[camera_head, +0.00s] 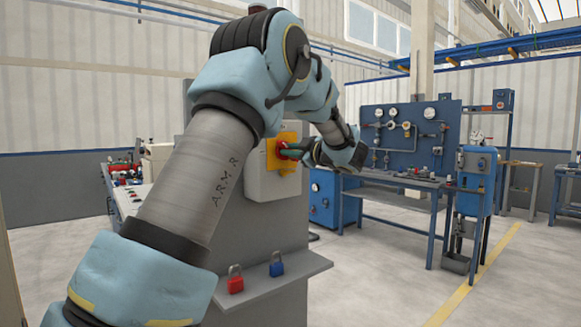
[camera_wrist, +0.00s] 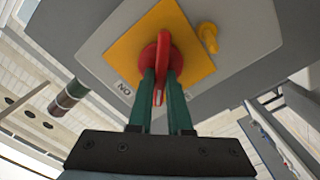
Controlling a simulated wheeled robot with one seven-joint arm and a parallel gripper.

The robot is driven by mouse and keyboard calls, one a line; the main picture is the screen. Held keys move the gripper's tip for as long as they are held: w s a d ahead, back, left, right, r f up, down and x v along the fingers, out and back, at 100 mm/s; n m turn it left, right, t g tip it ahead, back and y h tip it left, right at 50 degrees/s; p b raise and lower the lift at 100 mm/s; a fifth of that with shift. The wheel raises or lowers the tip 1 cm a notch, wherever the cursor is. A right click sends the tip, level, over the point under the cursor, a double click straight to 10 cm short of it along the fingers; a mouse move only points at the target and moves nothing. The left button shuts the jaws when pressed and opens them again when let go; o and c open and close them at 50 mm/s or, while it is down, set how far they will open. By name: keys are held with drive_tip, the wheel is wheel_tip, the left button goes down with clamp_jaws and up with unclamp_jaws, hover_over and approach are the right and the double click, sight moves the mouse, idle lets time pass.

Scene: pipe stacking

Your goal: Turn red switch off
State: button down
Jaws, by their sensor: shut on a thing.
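The red switch (camera_wrist: 162,50) is a rotary handle on a round red base, set on a yellow plate (camera_wrist: 188,73). In the wrist view its long handle runs nearly straight up and down in the picture. My gripper (camera_wrist: 160,88) has its two green fingers shut on the handle, one on each side. The letters "NO" show upside down or turned beside the yellow plate. In the head view the red switch (camera_head: 282,149) is on the light box of a grey cabinet, partly hidden by my gripper (camera_head: 289,153).
A small yellow knob (camera_wrist: 208,37) sits beside the plate. A red padlock (camera_head: 235,280) and a blue padlock (camera_head: 276,265) stand on a grey ledge (camera_head: 305,268) below the box. A blue workbench with gauges is behind, right. Open floor lies to the right.

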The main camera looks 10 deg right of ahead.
drive_tip(key=n+b, duration=0.2)
drive_tip(key=b, duration=0.1)
drive_tip(key=n+b, duration=0.3)
drive_tip(key=b, duration=0.1)
drive_tip(key=f+n+b, duration=0.1)
drive_tip(key=n+b, duration=0.2)
drive_tip(key=b, duration=0.1)
drive_tip(key=shift+s+a, duration=0.1)
drive_tip(key=shift+r+n, duration=0.1)
drive_tip(key=shift+n, duration=0.3)
drive_tip(key=c, duration=0.8)
unclamp_jaws()
drive_tip(key=shift+c, duration=0.2)
drive_tip(key=b+v, duration=0.1)
drive_tip(key=v, duration=0.9)
drive_tip(key=shift+s, duration=0.35)
drive_tip(key=shift+s+d+r, duration=0.1)
drive_tip(key=shift+d, duration=0.15)
